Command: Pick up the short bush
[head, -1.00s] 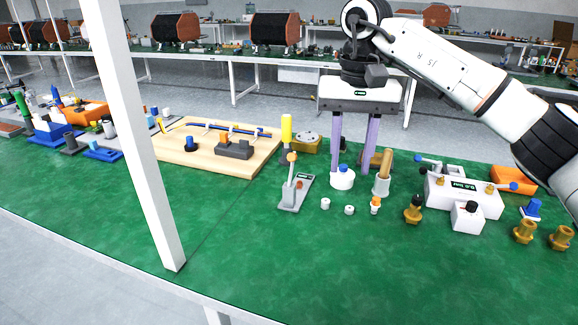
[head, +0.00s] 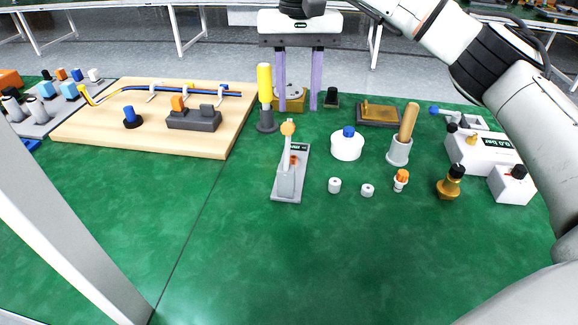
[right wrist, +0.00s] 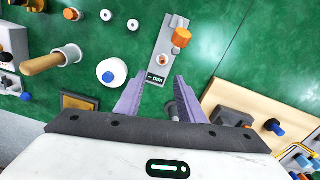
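Two small white bushes stand on the green mat. The lower-looking one, seemingly the short bush (head: 367,190), is right of the slightly taller one (head: 334,185). In the right wrist view they show at the top left, the short one (right wrist: 106,15) and the other (right wrist: 133,25). My right gripper (head: 298,106) is open and empty, with two purple fingers pointing down, behind and left of both bushes. Its fingers also show in the wrist view (right wrist: 160,80), apart with nothing between them. My left gripper is not in view.
A grey gauge stand (head: 290,185) is left of the bushes. A white round jar (head: 347,149) is behind them, and an orange-topped part (head: 401,181) is to the right. A yellow-handled tool (head: 265,85) stands near my right fingers. The front mat is clear.

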